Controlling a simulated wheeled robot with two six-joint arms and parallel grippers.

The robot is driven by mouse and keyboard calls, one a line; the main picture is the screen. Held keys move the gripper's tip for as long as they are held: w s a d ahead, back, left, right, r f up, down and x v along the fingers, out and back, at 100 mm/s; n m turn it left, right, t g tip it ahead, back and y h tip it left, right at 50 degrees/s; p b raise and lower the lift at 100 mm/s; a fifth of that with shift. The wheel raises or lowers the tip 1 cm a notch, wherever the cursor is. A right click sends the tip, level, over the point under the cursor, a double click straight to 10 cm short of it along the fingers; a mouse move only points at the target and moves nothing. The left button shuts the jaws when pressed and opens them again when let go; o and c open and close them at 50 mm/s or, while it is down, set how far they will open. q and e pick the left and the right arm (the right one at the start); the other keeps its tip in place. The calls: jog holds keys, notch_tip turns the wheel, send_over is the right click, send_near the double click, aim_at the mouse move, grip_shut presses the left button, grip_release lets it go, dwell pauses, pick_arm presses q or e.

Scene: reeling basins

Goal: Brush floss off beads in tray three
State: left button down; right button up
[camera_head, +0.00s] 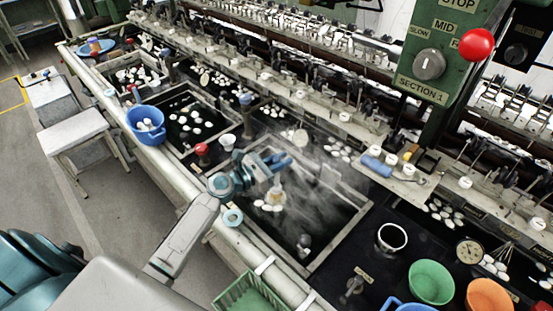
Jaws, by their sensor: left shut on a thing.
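My left gripper (274,172) reaches over the dark steaming basin in the middle of the view. It is shut on what looks like a small pale brush (275,195), which hangs below the jaws. Several white cocoons (267,207) float just below the brush; steam blurs whether it touches them. The basin has a metal frame (274,251) around dark water. I cannot make out single beads or a tray number. My right gripper is not in view.
A green basket (250,295), green bowl (430,282) and orange bowl (489,297) are at the front. The basin's front water is mostly clear.

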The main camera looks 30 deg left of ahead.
pick_arm(q)
notch_tip(320, 180, up, 11)
jog(key=a+p, duration=0.1)
jog(key=p, duration=0.9)
dwell(0.3)
jog(key=shift+s, duration=0.1)
dwell(1.1)
